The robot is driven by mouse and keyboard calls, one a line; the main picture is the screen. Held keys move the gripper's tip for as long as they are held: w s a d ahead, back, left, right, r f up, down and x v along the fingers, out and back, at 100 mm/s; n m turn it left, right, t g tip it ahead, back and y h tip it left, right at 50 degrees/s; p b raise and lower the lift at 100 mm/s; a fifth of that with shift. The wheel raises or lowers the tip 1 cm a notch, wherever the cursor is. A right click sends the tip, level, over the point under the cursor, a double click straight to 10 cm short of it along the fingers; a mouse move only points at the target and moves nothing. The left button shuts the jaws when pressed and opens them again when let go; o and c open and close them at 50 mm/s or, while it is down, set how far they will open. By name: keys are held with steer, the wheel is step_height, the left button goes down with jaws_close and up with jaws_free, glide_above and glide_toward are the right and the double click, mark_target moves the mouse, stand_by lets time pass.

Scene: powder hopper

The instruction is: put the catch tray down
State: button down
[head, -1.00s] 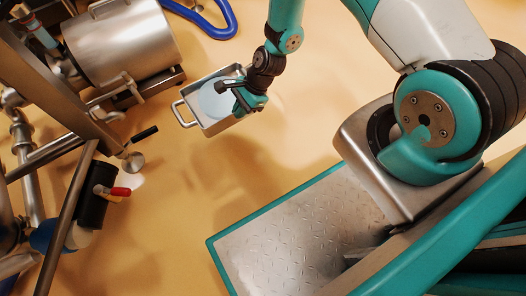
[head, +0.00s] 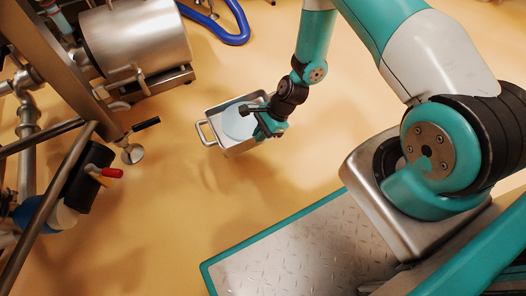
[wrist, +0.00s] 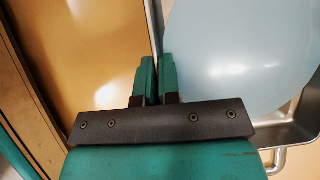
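The catch tray (head: 230,149) is a shallow metal tray with a loop handle on its left side and a pale blue round mass inside. It is at the middle of the head view; its corner also shows in the wrist view (wrist: 288,132). My gripper (head: 260,116) is at the tray's right side. In the wrist view, its two teal fingers (wrist: 158,72) are close together with the tray's thin wall between them. The tray appears to hang above the floor, though its exact height is hard to tell. My gripper hides part of the tray's right rim.
A steel vessel (head: 140,40) and pipework with a red-handled valve (head: 110,172) stand at the left. A blue hose (head: 232,38) lies at the top. The tan floor (head: 175,215) below the tray is clear. A teal-edged tread-plate platform (head: 300,245) is at the lower right.

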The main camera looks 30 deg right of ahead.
steer(key=shift+w+a+f+b, duration=0.1)
steer(key=shift+f+b, duration=1.85)
steer(key=shift+f, duration=1.9)
steer(key=shift+f, duration=0.15)
steer(key=c, duration=1.3)
jaws_free()
